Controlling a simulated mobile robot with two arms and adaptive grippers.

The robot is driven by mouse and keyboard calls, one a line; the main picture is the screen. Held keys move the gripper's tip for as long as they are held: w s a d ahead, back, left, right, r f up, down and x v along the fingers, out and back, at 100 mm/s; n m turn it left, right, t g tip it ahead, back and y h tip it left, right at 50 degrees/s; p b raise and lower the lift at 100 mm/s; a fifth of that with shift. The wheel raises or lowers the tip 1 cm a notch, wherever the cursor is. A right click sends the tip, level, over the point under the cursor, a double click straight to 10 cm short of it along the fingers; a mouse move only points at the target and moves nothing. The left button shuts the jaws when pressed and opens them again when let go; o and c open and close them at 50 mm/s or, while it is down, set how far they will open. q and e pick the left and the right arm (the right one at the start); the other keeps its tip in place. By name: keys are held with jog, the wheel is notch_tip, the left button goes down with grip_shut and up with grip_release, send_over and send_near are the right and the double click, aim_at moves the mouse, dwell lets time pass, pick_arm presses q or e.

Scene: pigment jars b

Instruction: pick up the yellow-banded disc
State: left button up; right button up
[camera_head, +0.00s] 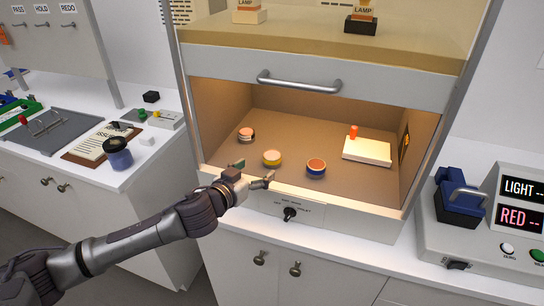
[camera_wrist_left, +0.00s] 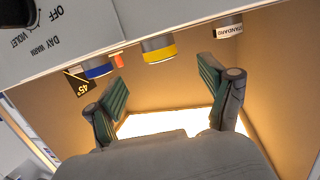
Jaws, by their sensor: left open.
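The yellow-banded disc (camera_head: 272,158) has a pale orange top and lies on the booth floor, between a blue-banded disc (camera_head: 316,168) and a disc with a pale and dark band (camera_head: 246,135). My left gripper (camera_head: 254,172) is open and empty at the booth's front edge, just in front of the yellow-banded disc and apart from it. In the left wrist view, the yellow-banded disc (camera_wrist_left: 159,50) appears beyond the gap between the open fingers (camera_wrist_left: 160,78). My right gripper is not in view.
A pale block (camera_head: 367,150) with an orange peg stands at the booth's right. The booth's front sill (camera_head: 330,206) carries a knob, and the raised sash with a handle (camera_head: 300,85) hangs above the opening. Booth floor behind the discs is clear.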

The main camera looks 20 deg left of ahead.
aim_at(267, 161)
pick_arm(q)
jog(key=x, duration=0.4)
jog(key=shift+w+p, duration=0.4)
jog(key=shift+p, duration=0.05)
jog(key=x, duration=0.1)
jog(key=p+x, duration=0.1)
jog(key=x, duration=0.2)
jog(key=shift+w+d+f, duration=0.15)
jog(key=shift+w+f, duration=0.1)
jog(key=shift+f, duration=0.1)
jog(key=c, duration=1.2)
jog(key=shift+c, duration=0.7)
jog(key=shift+r, duration=0.1)
